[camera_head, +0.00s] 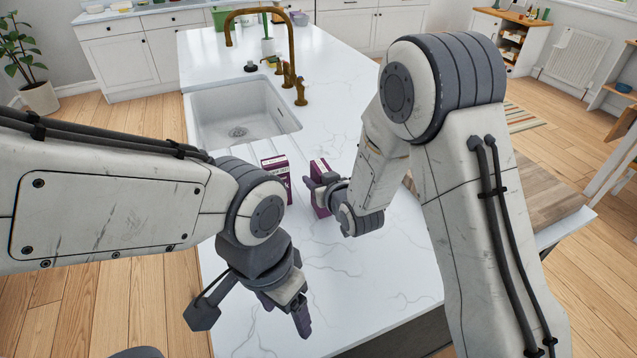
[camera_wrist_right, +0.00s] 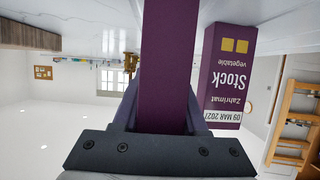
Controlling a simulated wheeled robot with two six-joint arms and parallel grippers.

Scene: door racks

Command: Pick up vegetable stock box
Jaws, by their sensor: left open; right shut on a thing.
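Two purple boxes stand close together on the white island counter. The left one (camera_head: 275,180) shows in the right wrist view as a vegetable stock box (camera_wrist_right: 229,75), upside down there, with a printed date. My right gripper (camera_head: 322,184) is shut on the other purple box (camera_head: 319,166), whose plain purple side (camera_wrist_right: 168,70) fills the middle of the right wrist view between the fingers. No label can be read on that side. I cannot tell whether it is clear of the counter. My left gripper (camera_head: 284,308) is open and empty, near the counter's front left edge.
A sink (camera_head: 238,112) with a brass tap (camera_head: 287,70) lies behind the boxes. A wooden board (camera_head: 535,185) is at the right of the counter. The counter (camera_head: 370,295) in front is bare. Wooden floor surrounds the island.

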